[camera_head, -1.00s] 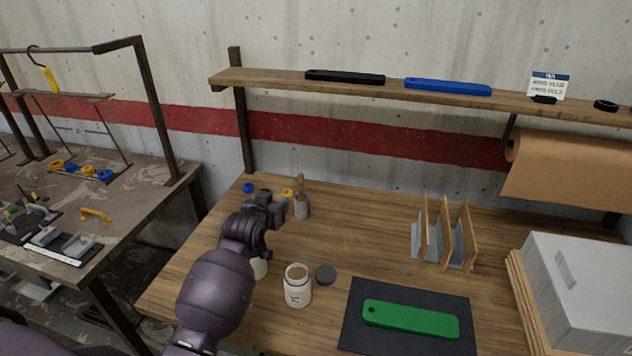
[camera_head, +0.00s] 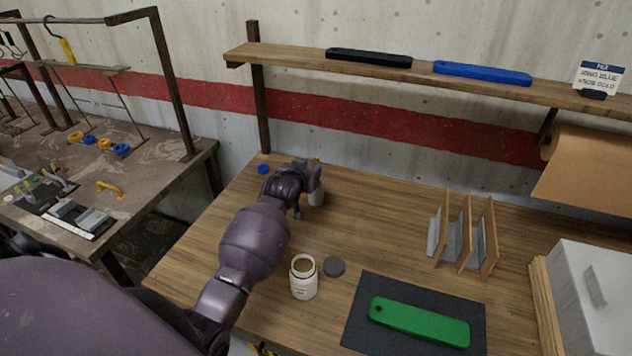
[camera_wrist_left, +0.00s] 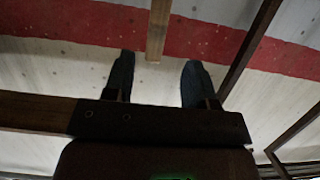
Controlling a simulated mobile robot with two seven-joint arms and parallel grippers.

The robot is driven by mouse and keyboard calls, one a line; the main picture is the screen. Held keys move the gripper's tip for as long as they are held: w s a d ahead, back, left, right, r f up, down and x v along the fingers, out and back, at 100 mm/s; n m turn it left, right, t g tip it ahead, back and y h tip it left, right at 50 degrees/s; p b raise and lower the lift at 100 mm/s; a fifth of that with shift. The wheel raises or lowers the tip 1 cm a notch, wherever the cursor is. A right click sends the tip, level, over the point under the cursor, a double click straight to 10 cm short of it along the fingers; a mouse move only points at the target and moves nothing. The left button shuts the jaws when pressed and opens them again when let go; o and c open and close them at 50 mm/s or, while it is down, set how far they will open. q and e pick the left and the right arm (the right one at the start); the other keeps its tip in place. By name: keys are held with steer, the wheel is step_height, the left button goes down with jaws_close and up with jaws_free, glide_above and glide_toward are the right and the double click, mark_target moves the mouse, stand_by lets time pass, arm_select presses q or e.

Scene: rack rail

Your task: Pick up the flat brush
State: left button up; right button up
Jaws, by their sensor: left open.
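I cannot tell how far the handle is from the fingertips. My right gripper is not in view.
A white jar (camera_head: 303,280) and a dark lid (camera_head: 334,266) are at the front. A green bar (camera_head: 420,322) lies on a black mat (camera_head: 365,310). A wooden divider rack (camera_head: 466,235) stands right. A shelf (camera_head: 290,55) runs above the bench. The bench middle is clear.

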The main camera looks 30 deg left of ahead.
mark_target(315, 164)
arm_select(q)
steer(key=shift+d+p+x, duration=0.15)
steer(key=shift+p+x, duration=0.05)
steer(key=shift+x, duration=0.75)
steer(key=shift+d+p+x, duration=0.1)
steer(key=shift+p+x, duration=0.05)
steer(key=shift+x, duration=1.65)
steer(key=shift+r, duration=0.15)
jaws_close()
